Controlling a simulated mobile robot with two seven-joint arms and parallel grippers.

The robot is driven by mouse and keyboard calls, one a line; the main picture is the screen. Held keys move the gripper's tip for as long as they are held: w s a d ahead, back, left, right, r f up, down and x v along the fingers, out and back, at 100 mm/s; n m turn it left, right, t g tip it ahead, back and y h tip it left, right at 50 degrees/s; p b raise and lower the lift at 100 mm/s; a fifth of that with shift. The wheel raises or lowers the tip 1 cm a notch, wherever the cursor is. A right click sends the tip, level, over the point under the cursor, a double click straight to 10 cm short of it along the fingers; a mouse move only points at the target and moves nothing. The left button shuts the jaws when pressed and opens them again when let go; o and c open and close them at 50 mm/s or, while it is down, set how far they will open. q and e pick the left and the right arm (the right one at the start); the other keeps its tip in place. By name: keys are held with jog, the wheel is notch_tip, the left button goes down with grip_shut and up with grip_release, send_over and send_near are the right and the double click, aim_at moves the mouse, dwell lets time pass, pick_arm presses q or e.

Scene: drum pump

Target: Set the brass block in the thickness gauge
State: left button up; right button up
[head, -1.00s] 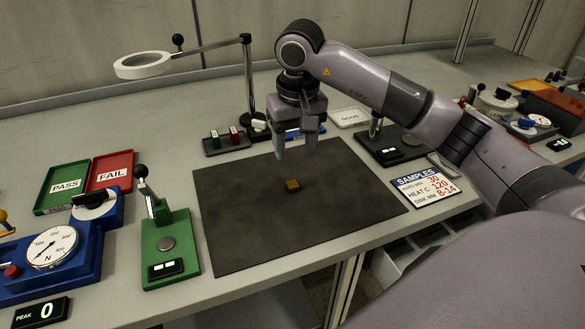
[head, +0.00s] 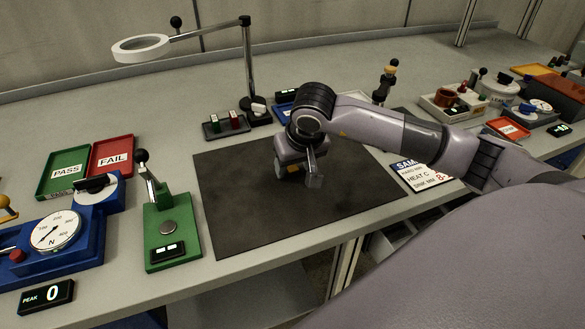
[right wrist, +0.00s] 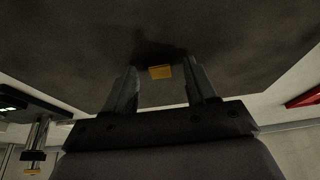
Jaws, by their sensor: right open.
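The brass block (right wrist: 160,72) is a small yellow-brown cuboid lying on the dark mat (head: 235,225). In the right wrist view it shows between the two open fingers of my right gripper (right wrist: 160,80), toward their tips, with gaps on both sides. In the head view the right gripper (head: 299,176) points down over the mat and mostly hides the block. A green stand (head: 168,245) with a lever, a round metal anvil and a small display looks like the thickness gauge. Its anvil is bare. My left gripper is out of view.
A blue force dial (head: 55,232) and a PEAK readout (head: 47,296) stand at the left. Green PASS (head: 66,172) and red FAIL (head: 112,156) trays lie behind. A ring magnifier (head: 140,47) stands at the back. A SAMPLES card (head: 420,176) lies right of the mat.

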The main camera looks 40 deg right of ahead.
aim_at(294, 171)
jog(key=shift+f, duration=0.15)
grip_shut()
notch_tip(294, 171, up, 20)
dwell(0.7)
